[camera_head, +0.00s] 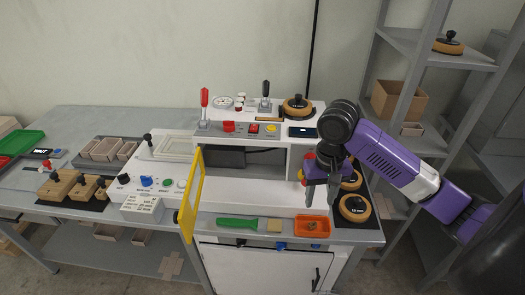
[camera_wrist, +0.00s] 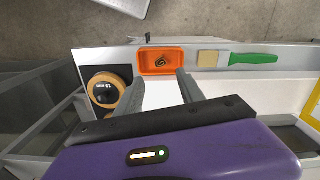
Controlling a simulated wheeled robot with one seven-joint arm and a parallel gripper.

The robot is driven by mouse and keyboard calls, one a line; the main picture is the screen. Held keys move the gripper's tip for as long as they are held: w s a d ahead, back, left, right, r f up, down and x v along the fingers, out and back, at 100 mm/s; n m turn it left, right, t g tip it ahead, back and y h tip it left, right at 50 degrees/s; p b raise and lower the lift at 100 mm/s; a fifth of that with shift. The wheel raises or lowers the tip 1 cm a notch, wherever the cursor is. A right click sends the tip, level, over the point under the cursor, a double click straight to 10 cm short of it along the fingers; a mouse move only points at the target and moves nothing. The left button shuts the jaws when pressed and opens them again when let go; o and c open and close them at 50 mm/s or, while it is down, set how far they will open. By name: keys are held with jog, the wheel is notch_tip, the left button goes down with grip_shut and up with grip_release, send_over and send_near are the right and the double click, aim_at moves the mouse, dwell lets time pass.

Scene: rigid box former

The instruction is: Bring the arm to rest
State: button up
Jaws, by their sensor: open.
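My gripper (camera_head: 322,188) hangs at the end of my purple and white arm, over the right end of the white machine (camera_head: 262,190). Its fingers point down and stand apart, with nothing between them. In the wrist view the two grey fingers of my gripper (camera_wrist: 157,92) reach toward the orange tray (camera_wrist: 160,61), with bare white surface between them. In the head view the orange tray (camera_head: 312,228) lies in front of the gripper, at the machine's front edge. My arm comes in from the right, bent at the elbow.
Round tan weights (camera_head: 355,208) stand close to the right of my gripper. A grey shelf rack (camera_head: 425,65) stands at the right, behind my arm. A yellow guard frame (camera_head: 191,195) stands upright at the machine's left. A green-handled tool (camera_head: 237,223) lies on the front ledge.

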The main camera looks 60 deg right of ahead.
jog(key=w+d+r+n+t+h, duration=0.1)
jog(key=w+d+r+n+t, duration=0.1)
jog(key=w+r+t, duration=0.5)
jog(key=w+d+r+n+t+h, duration=0.15)
jog(key=w+r, duration=0.25)
jog(key=w, duration=0.7)
jog(key=w+a+r+m+t+h, duration=0.1)
jog(key=w+a+r+t, duration=0.25)
jog(key=r, duration=0.25)
jog(key=w+a+r+t+h, duration=0.2)
jog(key=r+t, duration=0.2)
jog(key=r, duration=0.1)
jog(key=w+a+r+m+t+h, duration=0.1)
jog(key=w+a+r+t, duration=0.15)
jog(key=r, duration=0.35)
jog(key=s+a+f+n+g+y, duration=0.2)
jog(key=s+a+f+n, duration=0.3)
jog(key=s+a+f, duration=0.7)
jog(key=s+a+f+n+g+y, duration=0.1)
jog(key=s+a+f+n+y, duration=0.3)
jog(key=s+a+f, duration=0.8)
jog(key=s+a, duration=0.3)
jog(key=s, duration=0.4)
jog(key=shift+f+n+g, duration=0.2)
jog(key=shift+n+g, duration=0.15)
